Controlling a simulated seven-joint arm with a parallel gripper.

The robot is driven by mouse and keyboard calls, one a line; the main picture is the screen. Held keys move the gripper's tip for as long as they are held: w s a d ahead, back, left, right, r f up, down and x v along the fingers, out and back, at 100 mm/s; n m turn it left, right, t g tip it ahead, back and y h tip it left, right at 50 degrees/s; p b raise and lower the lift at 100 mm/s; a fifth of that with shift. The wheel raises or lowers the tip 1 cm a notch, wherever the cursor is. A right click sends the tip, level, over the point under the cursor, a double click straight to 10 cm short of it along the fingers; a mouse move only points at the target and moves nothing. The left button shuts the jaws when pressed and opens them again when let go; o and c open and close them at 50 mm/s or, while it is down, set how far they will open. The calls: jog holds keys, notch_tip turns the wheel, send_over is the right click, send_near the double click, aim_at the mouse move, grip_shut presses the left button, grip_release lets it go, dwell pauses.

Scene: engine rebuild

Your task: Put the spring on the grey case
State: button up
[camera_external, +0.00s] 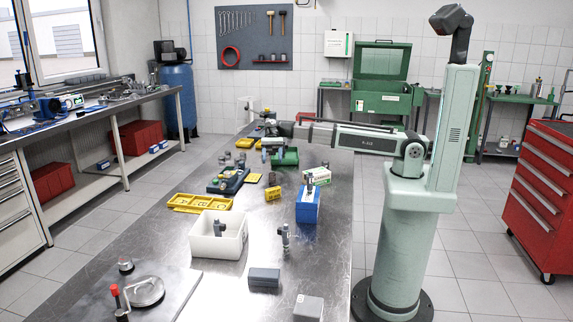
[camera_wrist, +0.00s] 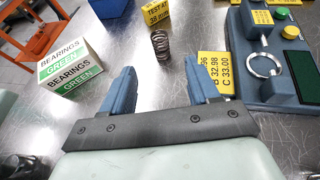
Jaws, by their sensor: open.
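The spring (camera_wrist: 160,43) is a dark metal coil standing on the steel bench in the wrist view, just past my fingertips and lined up with the gap between them. My gripper (camera_wrist: 159,73) is open with nothing between its blue fingers. In the external view my gripper is far down the bench and hard to make out; a small dark shape there (camera_external: 272,179) looks like the spring. Two grey boxes stand at the near end of the bench: one dark grey (camera_external: 264,279), one lighter (camera_external: 308,309). I cannot tell which is the grey case.
A green-and-white bearings box (camera_wrist: 70,66) is left of the spring; a yellow label (camera_wrist: 216,73) and a blue fixture (camera_wrist: 262,100) are right. A blue box (camera_external: 308,206) and white bin (camera_external: 220,240) stand mid-bench.

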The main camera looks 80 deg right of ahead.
jog(key=s+a+r+n+h, duration=0.2)
jog(key=s+a+r, duration=0.15)
jog(key=a, duration=0.35)
jog(key=s+a+r+n+h, duration=0.1)
jog(key=s+a+r+h, duration=0.1)
jog(key=a+r, duration=0.35)
jog(key=s+a+r+n+h, duration=0.2)
jog(key=s+a, duration=0.1)
jog(key=a, duration=0.5)
jog(key=m+t+h, duration=0.3)
jog(key=m+h, duration=0.2)
jog(key=h, duration=0.2)
send_over(272, 177)
jog(key=w+d, duration=0.1)
jog(key=d, duration=0.1)
notch_tip(272, 177, down, 2)
notch_tip(272, 177, down, 8)
jog(key=shift+a+r, duration=0.1)
jog(key=shift+s+a+f, duration=0.1)
jog(key=shift+s+f, duration=0.1)
jog(key=shift+f, duration=0.9)
jog(key=shift+s+a+f, duration=0.1)
jog(key=shift+s+f, duration=0.1)
jog(key=shift+f, duration=1.4)
jog(key=shift+c, duration=0.4)
